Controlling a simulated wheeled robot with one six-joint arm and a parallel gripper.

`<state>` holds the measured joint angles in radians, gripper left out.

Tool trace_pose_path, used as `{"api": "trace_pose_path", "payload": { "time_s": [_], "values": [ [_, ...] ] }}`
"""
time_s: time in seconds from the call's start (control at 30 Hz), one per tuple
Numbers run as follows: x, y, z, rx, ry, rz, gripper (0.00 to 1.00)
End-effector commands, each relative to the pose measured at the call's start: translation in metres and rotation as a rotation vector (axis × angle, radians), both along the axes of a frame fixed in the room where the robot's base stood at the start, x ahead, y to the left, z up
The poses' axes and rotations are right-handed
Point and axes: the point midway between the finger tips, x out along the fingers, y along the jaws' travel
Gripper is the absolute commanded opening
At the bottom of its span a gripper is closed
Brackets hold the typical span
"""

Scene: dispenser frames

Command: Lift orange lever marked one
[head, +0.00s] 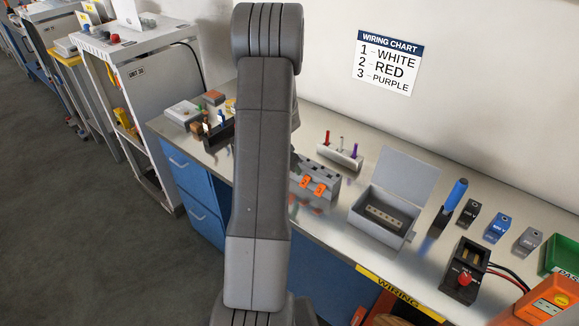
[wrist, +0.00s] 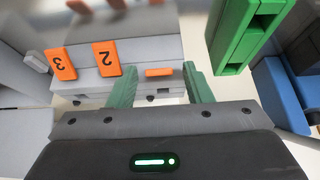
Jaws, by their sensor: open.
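The grey dispenser (head: 326,171) stands on the bench in the head view, with two orange levers (head: 304,182) (head: 319,189) on its front; my arm hides its left end. In the wrist view, the levers marked 3 (wrist: 61,64) and 2 (wrist: 107,58) show upside down. A third orange lever (wrist: 159,72), beside lever 2, shows only as a thin short strip; its number is not visible. My gripper (wrist: 158,80) is open, its green fingers on either side of this third lever. Contact cannot be told. My gripper is hidden in the head view.
A green slotted block (wrist: 243,38) is close to the right finger. In the head view, an open grey box (head: 371,228) stands right of the dispenser and a holder with coloured pegs (head: 340,156) behind it. A wiring chart (head: 388,64) hangs on the wall.

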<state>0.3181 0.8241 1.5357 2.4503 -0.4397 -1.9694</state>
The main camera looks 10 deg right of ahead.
Motion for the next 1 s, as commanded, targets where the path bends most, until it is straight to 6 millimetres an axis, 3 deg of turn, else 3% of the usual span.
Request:
{"api": "trace_pose_path", "payload": {
  "time_s": [0.27, 0.7, 1.0],
  "values": [
    [-0.006, 0.008, 0.018, -0.001, -0.002, 0.002, 0.45],
    [-0.030, 0.039, 0.089, -0.001, -0.003, 0.001, 0.45],
    [-0.040, 0.052, 0.117, -0.001, -0.001, 0.000, 0.45]
  ]
}}
